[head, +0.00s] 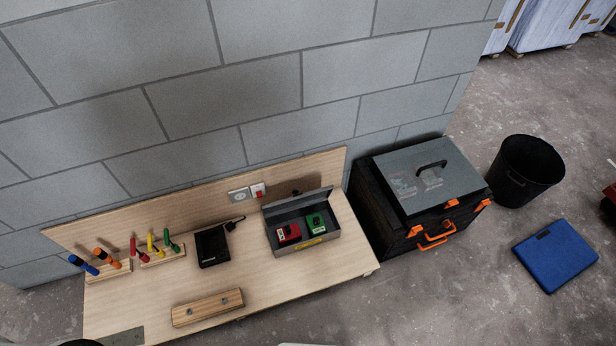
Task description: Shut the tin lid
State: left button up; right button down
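The grey tin (292,250) stands on the wooden bench, right of its middle. Its lid (297,203) is open, standing up along the back edge. Inside the tin are a red block-like item (288,234) on the left and a green one (316,223) on the right. Both appear to sit within the tin, and a yellow label is on its front. Neither of my grippers can be made out in the head view.
The bench (215,274) also holds a black charger-like box (211,246), colored-handled tools in wooden racks (162,255) and a wooden block (208,307). A black toolbox (400,215), a bin (527,170) and a blue case (555,254) stand right of it.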

aim_at(296, 199)
jog(key=i+l+z, duration=0.1)
jog(key=i+l, duration=0.6)
jog(key=i, duration=0.05)
